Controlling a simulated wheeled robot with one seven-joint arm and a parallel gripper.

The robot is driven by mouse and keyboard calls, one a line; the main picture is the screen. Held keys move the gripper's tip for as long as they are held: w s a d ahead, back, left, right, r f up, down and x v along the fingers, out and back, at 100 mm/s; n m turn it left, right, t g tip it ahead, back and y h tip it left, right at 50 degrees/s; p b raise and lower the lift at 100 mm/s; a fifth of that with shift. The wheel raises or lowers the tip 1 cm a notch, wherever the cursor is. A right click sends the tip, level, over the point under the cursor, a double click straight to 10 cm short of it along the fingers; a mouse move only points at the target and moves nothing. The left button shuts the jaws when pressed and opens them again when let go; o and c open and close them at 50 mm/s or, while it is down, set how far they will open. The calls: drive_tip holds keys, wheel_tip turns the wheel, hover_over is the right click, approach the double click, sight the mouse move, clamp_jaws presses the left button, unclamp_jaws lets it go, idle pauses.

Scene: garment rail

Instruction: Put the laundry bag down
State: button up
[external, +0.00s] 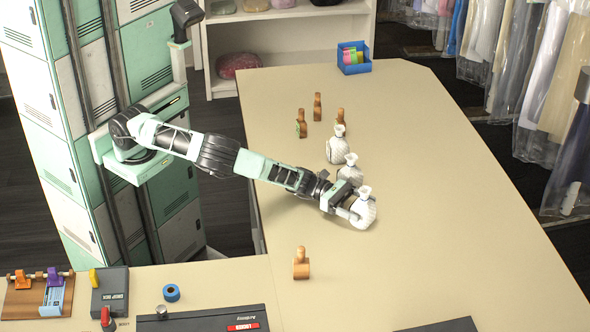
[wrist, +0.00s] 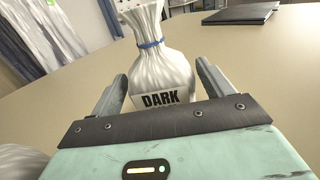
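A white laundry bag (external: 363,208) with a tied neck stands at the near end of a row of bags on the long counter. In the wrist view this bag (wrist: 163,62) is upright, has a blue tie and reads "DARK". My gripper (external: 350,207) is low beside it, reaching in from the left. In the wrist view the two fingers of my gripper (wrist: 165,85) stand either side of the bag, with a small gap showing at the left finger. The fingers look open. The bag's base is hidden behind my gripper in the wrist view.
Two similar bags (external: 337,146) (external: 350,170) stand just behind. Several wooden stamps, one at the front (external: 301,264), and a blue box (external: 354,58) are on the counter (external: 450,200). Its right side is clear. Covered garments (external: 545,90) hang at the right.

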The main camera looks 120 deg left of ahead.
drive_tip(key=shift+o, duration=0.2)
drive_tip(key=shift+s+r, duration=0.1)
drive_tip(key=s+b, duration=0.2)
drive_tip(key=s, duration=0.9)
drive_tip(key=shift+s, duration=0.4)
